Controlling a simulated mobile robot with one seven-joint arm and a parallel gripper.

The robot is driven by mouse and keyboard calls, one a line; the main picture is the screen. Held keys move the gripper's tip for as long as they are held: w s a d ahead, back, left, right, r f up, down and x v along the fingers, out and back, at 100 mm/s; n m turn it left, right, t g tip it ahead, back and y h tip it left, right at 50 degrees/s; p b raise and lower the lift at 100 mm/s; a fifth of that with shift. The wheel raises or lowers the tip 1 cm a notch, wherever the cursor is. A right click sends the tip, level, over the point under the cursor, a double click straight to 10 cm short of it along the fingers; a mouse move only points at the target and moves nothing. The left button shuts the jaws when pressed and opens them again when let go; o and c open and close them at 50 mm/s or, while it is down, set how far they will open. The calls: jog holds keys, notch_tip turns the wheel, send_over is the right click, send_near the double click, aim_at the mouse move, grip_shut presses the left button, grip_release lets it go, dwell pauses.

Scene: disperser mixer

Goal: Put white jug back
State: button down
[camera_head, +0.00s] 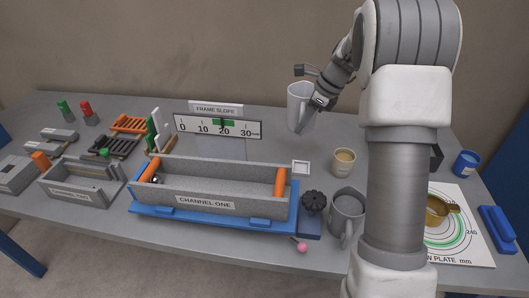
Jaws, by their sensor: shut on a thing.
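The white jug (299,106) is a pale, open-topped vessel right of the slope gauge. My gripper (319,101) is shut on its right side, and the arm comes down from the upper right. The jug looks roughly upright. The finger contact is too small to see clearly.
A grey jug (345,217) stands near the front beside a black knob (313,201). A cream cup (343,161) and a small white square tray (302,168) are nearer. The channel one trough (205,208) fills the front middle. Table right of the gauge is fairly clear.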

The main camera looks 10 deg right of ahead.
jog(key=shift+w+a+f+b, duration=0.2)
jog(key=shift+w+a+f, duration=0.6)
jog(key=shift+a+f, duration=1.05)
jog(key=shift+w+a+f+b, duration=0.25)
jog(key=shift+w+a+f, duration=0.55)
jog(key=shift+a+f, duration=1.05)
jog(key=shift+w+a+f+b, duration=0.2)
jog(key=shift+w+a+f, duration=0.6)
jog(key=shift+a+f, duration=1)
jog(key=shift+d+f, duration=0.1)
jog(key=shift+f, duration=0.1)
jog(key=c, duration=0.8)
grip_release()
jog(key=shift+f, duration=0.1)
